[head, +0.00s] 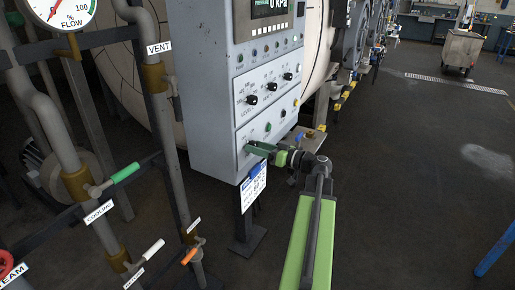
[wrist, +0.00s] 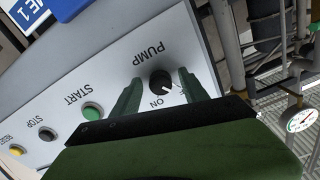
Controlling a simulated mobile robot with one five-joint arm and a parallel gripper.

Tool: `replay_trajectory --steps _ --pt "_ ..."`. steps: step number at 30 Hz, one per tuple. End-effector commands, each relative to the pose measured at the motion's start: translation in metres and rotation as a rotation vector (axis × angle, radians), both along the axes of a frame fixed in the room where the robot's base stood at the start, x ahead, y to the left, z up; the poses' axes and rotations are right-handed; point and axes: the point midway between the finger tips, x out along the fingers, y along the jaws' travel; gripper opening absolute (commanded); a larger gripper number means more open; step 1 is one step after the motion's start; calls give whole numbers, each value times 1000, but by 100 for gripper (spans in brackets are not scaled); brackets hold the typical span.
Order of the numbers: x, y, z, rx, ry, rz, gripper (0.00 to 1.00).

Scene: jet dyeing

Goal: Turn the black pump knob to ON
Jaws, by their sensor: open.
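The black pump knob (wrist: 160,82) is on a light panel in the wrist view, under the word PUMP, which reads upside down there. The ON label shows just below the knob. A small pale mark shows at the knob's lower right; I cannot tell its exact setting. My gripper (wrist: 159,80) is open, with one green finger on each side of the knob; I cannot tell whether either finger touches it. In the head view my gripper (head: 261,149) is at the lower panel of the grey control cabinet (head: 207,110) and hides the knob.
A green START button (wrist: 92,111), a dark STOP button (wrist: 47,134) and a yellow button (wrist: 17,150) lie beside the knob. Pipes with valve handles (head: 125,172) stand left of the cabinet. A white tag (head: 254,187) hangs below it.

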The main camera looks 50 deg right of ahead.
Motion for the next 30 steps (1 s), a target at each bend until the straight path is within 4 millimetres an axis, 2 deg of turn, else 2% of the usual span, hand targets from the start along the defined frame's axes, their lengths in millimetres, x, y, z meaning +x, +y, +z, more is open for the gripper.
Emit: replay_trajectory --steps 4,16,30 --pt "0 0 0 0 0 0 52" --pt "0 0 0 0 0 1 0" --pt "0 1 0 78 19 2 0"
